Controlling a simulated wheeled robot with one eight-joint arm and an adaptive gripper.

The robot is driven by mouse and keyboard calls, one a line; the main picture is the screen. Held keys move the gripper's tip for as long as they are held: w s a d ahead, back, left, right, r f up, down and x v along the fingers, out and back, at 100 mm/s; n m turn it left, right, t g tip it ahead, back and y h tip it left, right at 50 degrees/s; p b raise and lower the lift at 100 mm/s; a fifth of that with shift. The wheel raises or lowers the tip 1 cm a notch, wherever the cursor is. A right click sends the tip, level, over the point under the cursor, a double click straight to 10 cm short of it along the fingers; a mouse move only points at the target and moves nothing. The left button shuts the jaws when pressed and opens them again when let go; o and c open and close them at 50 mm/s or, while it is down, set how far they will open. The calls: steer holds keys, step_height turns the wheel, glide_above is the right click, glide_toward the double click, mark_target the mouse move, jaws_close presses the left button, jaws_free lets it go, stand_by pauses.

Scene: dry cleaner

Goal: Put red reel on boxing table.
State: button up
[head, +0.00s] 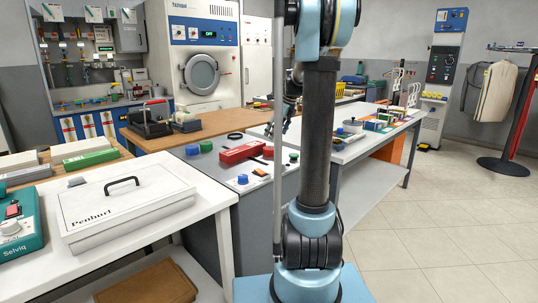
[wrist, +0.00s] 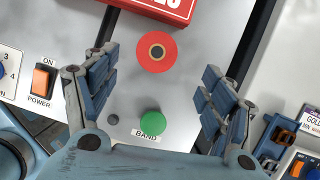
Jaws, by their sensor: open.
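The red reel (wrist: 156,52) is a flat red disc with a dark centre and tan ring. It lies on a light grey panel in the wrist view, below a red box. In the head view my gripper (head: 284,115) hangs over the grey machine, partly behind my arm. No table carries a readable boxing label; a white table (head: 345,155) with coloured boxes stands at the right.
The red box (head: 243,152) sits on the grey machine (head: 225,178). A green knob (wrist: 152,123) marked BAND and an orange power switch (wrist: 41,80) show in the wrist view. A white Penhurl case (head: 125,205) stands at left.

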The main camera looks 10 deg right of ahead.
mark_target(270, 148)
steer(key=shift+s+x, duration=0.1)
steer(key=shift+x, duration=2.15)
steer(key=shift+s+x, duration=0.15)
steer(key=shift+x, duration=2.1)
steer(key=c, duration=1.2)
steer(key=shift+c, duration=0.3)
